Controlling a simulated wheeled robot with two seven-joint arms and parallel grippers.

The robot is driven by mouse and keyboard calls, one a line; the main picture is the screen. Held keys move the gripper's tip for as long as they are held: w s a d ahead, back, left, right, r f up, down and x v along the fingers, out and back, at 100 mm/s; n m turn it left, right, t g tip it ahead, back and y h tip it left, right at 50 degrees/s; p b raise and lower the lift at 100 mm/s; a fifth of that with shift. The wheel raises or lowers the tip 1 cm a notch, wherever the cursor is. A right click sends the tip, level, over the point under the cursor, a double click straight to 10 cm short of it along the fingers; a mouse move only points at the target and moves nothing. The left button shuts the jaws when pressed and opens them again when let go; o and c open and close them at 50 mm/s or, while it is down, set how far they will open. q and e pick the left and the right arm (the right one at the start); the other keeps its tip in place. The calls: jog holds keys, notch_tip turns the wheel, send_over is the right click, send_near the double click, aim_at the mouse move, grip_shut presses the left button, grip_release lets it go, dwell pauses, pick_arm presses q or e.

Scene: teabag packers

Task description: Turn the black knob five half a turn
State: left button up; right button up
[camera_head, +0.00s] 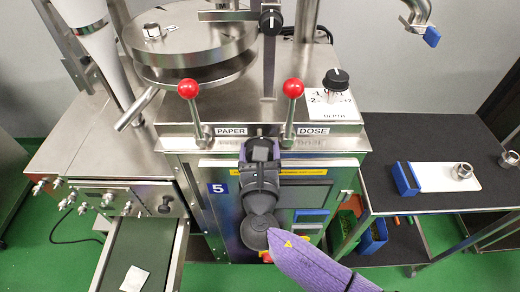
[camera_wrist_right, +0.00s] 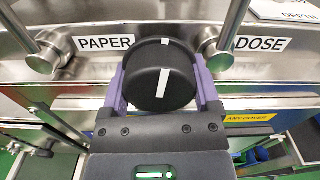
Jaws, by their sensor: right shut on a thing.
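The black knob five (camera_wrist_right: 160,76) sits between the two purple fingers of my right gripper (camera_head: 260,150) on the machine's front. In the wrist view the fingers press on its left and right sides, and the gripper is shut on it. The white line on the knob's face stands nearly upright, its top leaning slightly right. My left gripper is not in view.
Red-topped PAPER lever (camera_head: 188,89) and DOSE lever (camera_head: 292,88) stand above the knob on either side. Another black knob, on the DEPTH plate (camera_head: 345,110), is at the upper right. A dark side table (camera_head: 430,135) stands right; a teabag (camera_head: 134,279) lies on the chute at lower left.

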jog(key=shift+m+b, duration=0.6)
jog(key=shift+m, duration=1.9)
jog(key=o, duration=1.1)
jog(key=shift+s, duration=0.1)
jog(key=s+p, duration=0.1)
jog(key=s, duration=0.8)
jog(key=shift+s, duration=0.4)
